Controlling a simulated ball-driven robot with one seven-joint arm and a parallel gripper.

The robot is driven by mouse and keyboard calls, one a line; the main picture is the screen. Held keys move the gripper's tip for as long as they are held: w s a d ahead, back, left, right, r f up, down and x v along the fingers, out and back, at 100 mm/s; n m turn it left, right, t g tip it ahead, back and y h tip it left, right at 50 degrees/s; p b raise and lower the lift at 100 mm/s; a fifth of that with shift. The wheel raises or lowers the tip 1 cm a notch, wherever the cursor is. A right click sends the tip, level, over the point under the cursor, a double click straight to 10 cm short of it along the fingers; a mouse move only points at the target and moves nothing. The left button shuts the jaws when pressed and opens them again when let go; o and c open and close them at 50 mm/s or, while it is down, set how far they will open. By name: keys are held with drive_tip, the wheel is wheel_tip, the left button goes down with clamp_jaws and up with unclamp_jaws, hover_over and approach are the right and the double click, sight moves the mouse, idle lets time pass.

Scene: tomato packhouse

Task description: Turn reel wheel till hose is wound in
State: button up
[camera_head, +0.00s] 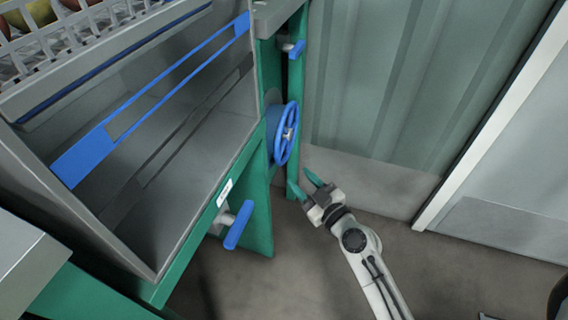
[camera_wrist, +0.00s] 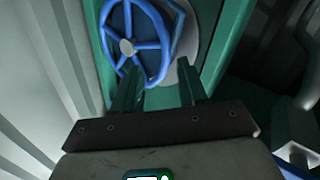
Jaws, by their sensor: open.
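A blue spoked wheel (camera_head: 286,134) stands on the side of a green machine frame, right of centre-top in the head view. It also shows in the wrist view (camera_wrist: 138,46), with a pale hub and a pale round plate (camera_wrist: 188,50) behind its right side. My gripper (camera_head: 305,184) is open and empty, just below and to the right of the wheel in the head view. In the wrist view its two green fingers (camera_wrist: 158,82) point toward the wheel's lower part. I cannot tell whether they touch it. No hose can be made out.
Blue lever handles sit above (camera_head: 294,49) and below (camera_head: 238,226) the wheel on the green frame (camera_head: 258,200). A grey bin with blue bars (camera_head: 92,158) fills the left. A corrugated wall (camera_head: 390,80) stands behind my gripper. Open floor (camera_head: 300,285) lies below.

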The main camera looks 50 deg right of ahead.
sight(280, 159)
drive_tip(key=p+x, duration=0.1)
drive_tip(key=x, duration=0.7)
drive_tip(key=shift+w+d, duration=0.1)
drive_tip(key=shift+w, duration=0.05)
drive_tip(key=shift+c, duration=0.2)
clamp_jaws()
